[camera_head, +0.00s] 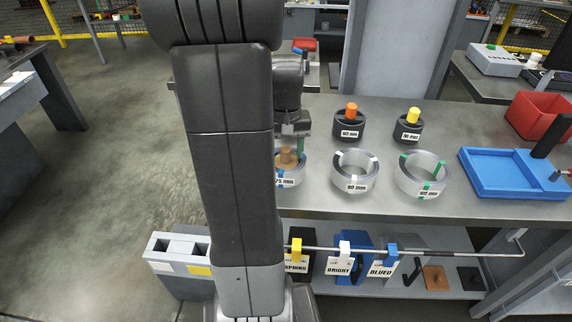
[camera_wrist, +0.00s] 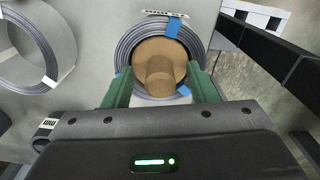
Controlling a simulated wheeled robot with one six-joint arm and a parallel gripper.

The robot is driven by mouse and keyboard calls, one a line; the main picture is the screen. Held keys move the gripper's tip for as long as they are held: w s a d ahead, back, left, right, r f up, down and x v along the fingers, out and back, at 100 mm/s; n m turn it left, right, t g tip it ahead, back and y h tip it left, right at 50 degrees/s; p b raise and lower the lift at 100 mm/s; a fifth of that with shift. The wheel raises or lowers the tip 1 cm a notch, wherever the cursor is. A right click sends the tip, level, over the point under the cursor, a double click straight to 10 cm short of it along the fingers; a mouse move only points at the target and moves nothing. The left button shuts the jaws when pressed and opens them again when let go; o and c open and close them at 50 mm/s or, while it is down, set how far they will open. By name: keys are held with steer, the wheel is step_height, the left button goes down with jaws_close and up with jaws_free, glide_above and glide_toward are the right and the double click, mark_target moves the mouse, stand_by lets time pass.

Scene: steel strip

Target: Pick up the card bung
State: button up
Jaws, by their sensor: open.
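The card bung (camera_wrist: 160,68) is a brown disc with a raised round knob. It sits inside the ring of a grey steel strip coil with blue tape (camera_wrist: 126,52). In the head view the bung (camera_head: 287,157) shows in the leftmost coil (camera_head: 290,178), labelled 75 mm, partly hidden by my arm. My gripper (camera_wrist: 160,88) is open, with a green finger on each side of the bung's knob. The fingers look apart from the knob. In the head view my gripper (camera_head: 297,140) is over the coil, largely hidden by my arm.
Two more coils (camera_head: 355,172) (camera_head: 421,175) stand to the right on the steel bench (camera_head: 400,207). Behind them are dark holders with an orange knob (camera_head: 351,110) and a yellow knob (camera_head: 413,115). A blue tray (camera_head: 510,190) and a red bin (camera_head: 535,112) are farther right.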

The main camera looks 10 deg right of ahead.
jaws_close()
steer(key=shift+r, duration=0.15)
